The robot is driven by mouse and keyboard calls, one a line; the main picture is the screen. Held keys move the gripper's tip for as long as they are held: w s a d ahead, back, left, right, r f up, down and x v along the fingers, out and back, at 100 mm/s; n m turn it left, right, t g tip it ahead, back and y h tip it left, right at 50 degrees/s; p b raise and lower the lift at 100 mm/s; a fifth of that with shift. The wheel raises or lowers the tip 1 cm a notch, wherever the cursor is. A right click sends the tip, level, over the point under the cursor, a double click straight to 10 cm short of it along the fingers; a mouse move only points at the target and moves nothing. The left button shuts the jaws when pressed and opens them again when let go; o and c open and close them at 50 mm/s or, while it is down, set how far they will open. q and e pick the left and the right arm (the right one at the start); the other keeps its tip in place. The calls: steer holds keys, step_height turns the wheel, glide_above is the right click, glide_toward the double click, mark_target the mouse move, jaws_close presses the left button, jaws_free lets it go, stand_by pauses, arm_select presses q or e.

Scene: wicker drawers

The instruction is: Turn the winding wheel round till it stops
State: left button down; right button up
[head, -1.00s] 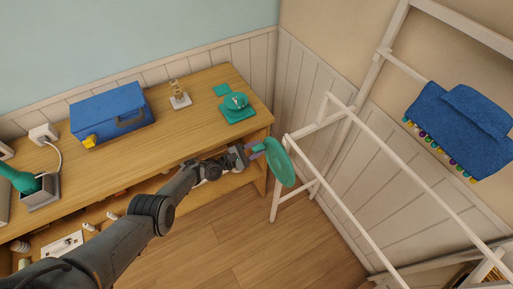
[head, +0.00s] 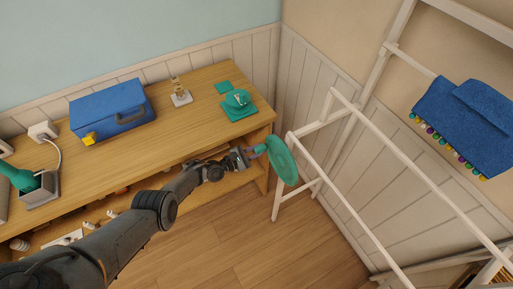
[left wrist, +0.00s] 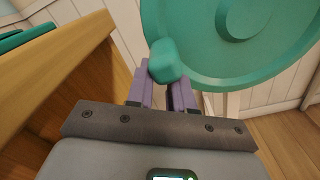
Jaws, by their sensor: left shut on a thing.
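The winding wheel (head: 284,162) is a green disc at the end of the white rack's frame, just right of the wooden desk. It fills the upper right of the left wrist view (left wrist: 235,45), with a raised hub and a small green knob (left wrist: 167,62) at its rim. My left gripper (head: 252,152) is at the wheel's left edge. In the left wrist view its purple fingers (left wrist: 163,88) are shut on the knob. My right gripper is not in view.
The wooden desk (head: 200,122) holds a blue case (head: 112,110), a small brass item on a white base (head: 179,92) and a green device (head: 238,103). The floor in front is clear.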

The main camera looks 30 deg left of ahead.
arm_select(q)
steer(key=shift+s+d+f+h, duration=0.1)
steer(key=shift+s+d+h, duration=0.2)
steer(key=shift+d, duration=0.4)
steer(key=c, duration=1.3)
jaws_free()
steer(key=o, duration=0.4)
steer(key=shift+s+d+f, duration=0.15)
steer(key=shift+s+d, duration=0.05)
steer(key=shift+d, duration=0.15)
steer(key=shift+w+a, duration=0.1)
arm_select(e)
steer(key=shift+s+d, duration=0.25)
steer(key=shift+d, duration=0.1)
arm_select(q)
steer(key=shift+a, duration=0.1)
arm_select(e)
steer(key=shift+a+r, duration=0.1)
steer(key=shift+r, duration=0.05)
